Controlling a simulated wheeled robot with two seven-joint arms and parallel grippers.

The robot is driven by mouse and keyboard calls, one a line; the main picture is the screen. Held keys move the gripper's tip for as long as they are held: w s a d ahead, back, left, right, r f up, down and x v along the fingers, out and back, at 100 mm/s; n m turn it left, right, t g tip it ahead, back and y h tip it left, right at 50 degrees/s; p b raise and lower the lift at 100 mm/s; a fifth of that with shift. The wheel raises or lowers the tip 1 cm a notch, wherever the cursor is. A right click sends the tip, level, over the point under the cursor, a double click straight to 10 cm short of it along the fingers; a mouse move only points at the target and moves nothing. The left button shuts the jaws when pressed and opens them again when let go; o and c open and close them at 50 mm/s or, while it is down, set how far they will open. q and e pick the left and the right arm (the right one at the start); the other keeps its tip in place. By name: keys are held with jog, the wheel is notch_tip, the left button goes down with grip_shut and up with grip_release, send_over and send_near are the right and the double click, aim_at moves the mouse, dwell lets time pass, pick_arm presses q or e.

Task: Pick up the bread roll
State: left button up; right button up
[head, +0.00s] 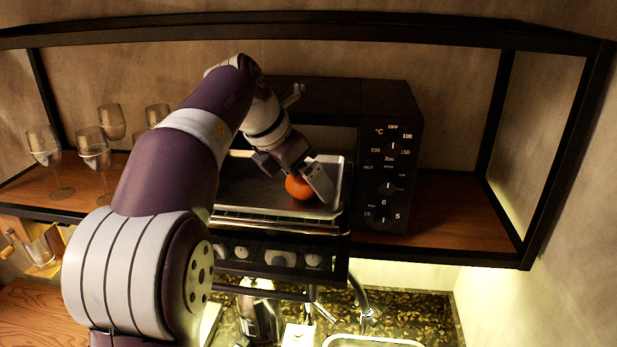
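A round orange thing (299,187), which may be the bread roll, sits at the metal tray (238,192) on the opened oven door. It is the only roll-like thing I see. My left gripper (302,180) is right at it, reaching in from above. One pale flat finger (320,184) covers its right side, close to or against it. The other finger is not clearly visible, so I cannot tell whether the grip is closed. I cannot see any gap under the round thing. My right gripper is not in view.
The black toaster oven (390,155) stands on a wooden shelf (450,215) in a dark frame (495,125). Several wine glasses (92,150) stand on the shelf at the left. Below are a sink (370,341) and tap (362,300). The shelf right of the oven is clear.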

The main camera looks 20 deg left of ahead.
pick_arm(q)
jog(key=shift+s+a+r, duration=0.1)
jog(key=shift+s+a, duration=0.3)
jog(key=shift+s, duration=0.15)
jog(key=shift+c, duration=0.6)
jog(key=c, duration=0.6)
jog(key=shift+w, duration=0.15)
jog(key=c, duration=0.4)
jog(key=shift+w+d, duration=0.25)
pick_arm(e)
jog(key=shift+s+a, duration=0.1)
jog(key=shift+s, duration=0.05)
pick_arm(q)
jog(key=shift+s, duration=0.1)
